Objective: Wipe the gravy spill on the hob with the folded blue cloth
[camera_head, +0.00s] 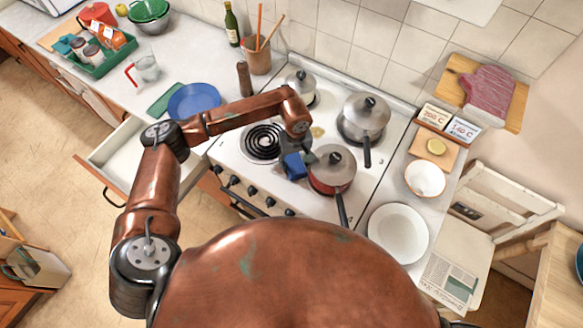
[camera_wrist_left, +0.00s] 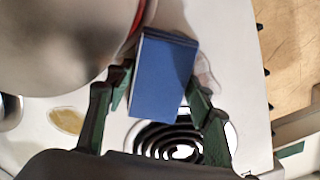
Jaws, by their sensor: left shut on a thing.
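The hob (camera_head: 222,149) is white. The gravy spill (camera_head: 318,131) is a small tan patch between the pots. In the left wrist view it is an oval patch (camera_wrist_left: 66,120) on the left, bare and apart from the cloth. The folded blue cloth (camera_head: 293,167) is a thick block, and it fills the middle of the left wrist view (camera_wrist_left: 163,75). My left gripper (camera_head: 297,152) is shut on it, with a finger on each side, beside the red pot. I cannot tell whether the cloth touches the hob. My right gripper is not in view.
The lidded red pot (camera_head: 322,184) stands just right of the cloth, its handle toward me. The coil burner (camera_head: 262,143) is bare on the left. Steel pots (camera_head: 362,122) stand behind. A blue plate (camera_head: 194,101) lies left of the hob. An open drawer (camera_head: 113,150) juts out at left.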

